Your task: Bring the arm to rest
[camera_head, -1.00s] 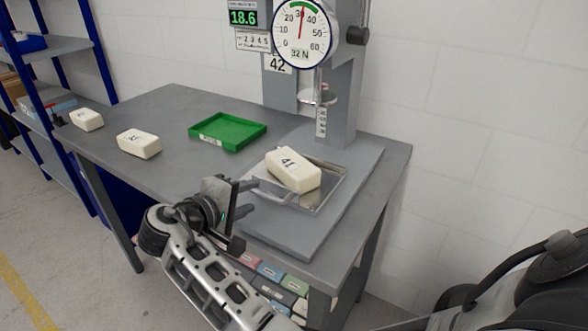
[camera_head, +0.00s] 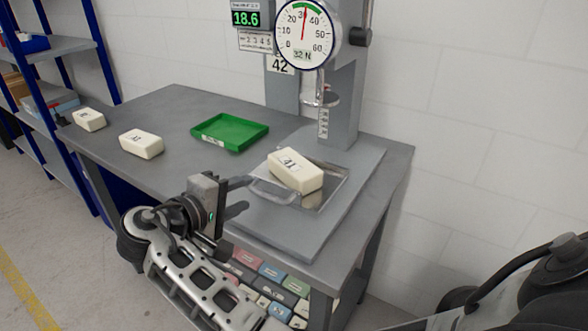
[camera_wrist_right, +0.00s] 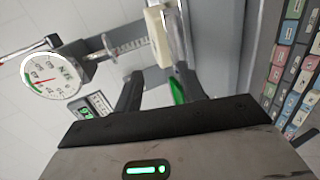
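My right gripper (camera_head: 246,194) is open and empty, held in front of the press base at the table's front edge. In the right wrist view its two dark fingers (camera_wrist_right: 160,92) stand apart with nothing between them. The cream foam block marked 41 (camera_head: 295,170) lies on the shiny metal plate (camera_head: 331,184) of the press, beyond the fingertips and apart from them. The block's pale side also shows in the right wrist view (camera_wrist_right: 156,22). My left gripper is not in view.
The press column (camera_head: 340,110) carries a round gauge (camera_head: 306,28) and a display reading 18.6 (camera_head: 245,18). A green tray (camera_head: 230,145) and two more foam blocks (camera_head: 141,143) (camera_head: 89,119) lie on the table. Coloured bins (camera_head: 270,271) sit below. Blue shelving (camera_head: 85,45) stands left.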

